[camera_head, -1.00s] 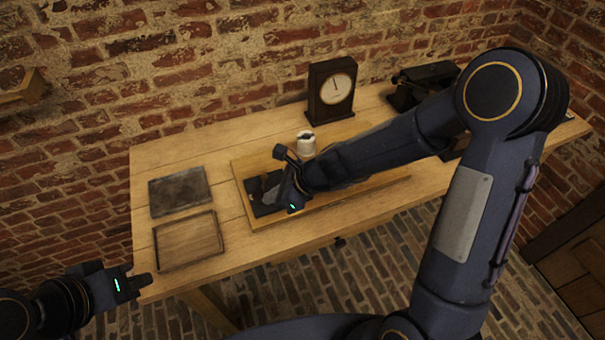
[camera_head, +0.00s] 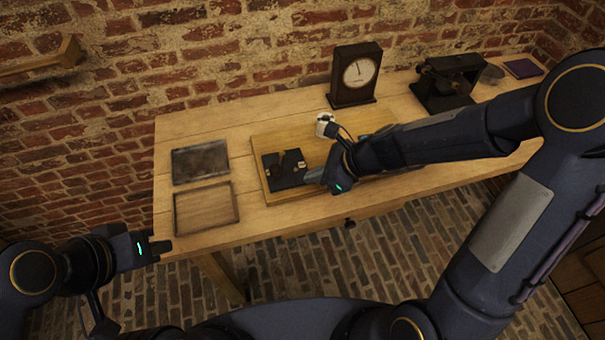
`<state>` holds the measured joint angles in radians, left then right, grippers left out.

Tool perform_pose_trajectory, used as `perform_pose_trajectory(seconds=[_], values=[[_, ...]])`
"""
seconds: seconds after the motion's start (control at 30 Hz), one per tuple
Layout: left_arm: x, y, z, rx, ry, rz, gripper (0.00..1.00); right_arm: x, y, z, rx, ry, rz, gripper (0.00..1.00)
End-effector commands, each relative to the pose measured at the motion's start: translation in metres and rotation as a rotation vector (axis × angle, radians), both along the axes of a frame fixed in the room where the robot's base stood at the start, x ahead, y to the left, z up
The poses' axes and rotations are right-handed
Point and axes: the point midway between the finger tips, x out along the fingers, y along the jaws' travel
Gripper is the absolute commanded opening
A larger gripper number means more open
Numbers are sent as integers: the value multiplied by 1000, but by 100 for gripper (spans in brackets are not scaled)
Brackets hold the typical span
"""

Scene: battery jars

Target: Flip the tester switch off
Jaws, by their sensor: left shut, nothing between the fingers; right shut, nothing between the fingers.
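The tester switch (camera_head: 285,169) looks like a black block with metal fittings, at the left end of a wooden board (camera_head: 270,138) on the bench. Its details are too small to tell whether it is on or off. My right gripper (camera_head: 314,177) is shut and empty, low over the board at the right edge of the black block. I cannot tell whether its tips touch it. My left gripper (camera_head: 162,247) is shut and empty off the bench's front left corner, far from the switch.
A white jar (camera_head: 325,125) stands on the board behind my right gripper. A dial instrument (camera_head: 356,76) and a black device (camera_head: 447,84) stand at the back.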

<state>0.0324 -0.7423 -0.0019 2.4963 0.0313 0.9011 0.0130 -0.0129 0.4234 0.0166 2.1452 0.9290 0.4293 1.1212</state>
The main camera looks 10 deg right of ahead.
Motion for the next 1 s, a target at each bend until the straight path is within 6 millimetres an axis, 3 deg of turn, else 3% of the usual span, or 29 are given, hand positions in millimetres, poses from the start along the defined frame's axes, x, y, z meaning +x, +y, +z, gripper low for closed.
perform_pose_trajectory(seconds=[0.1, 0.3, 1.0], values=[[0, 0, 8, 0, 0, 0, 0, -9, -14, 20, -1, -3, -3, 0], [0, 0, 12, 0, 0, 0, 0, -19, -27, 35, 0, 0, -3, 0], [0, 0, 12, 0, 0, 0, 0, -22, -30, 39, -5, -11, 8, 0]])
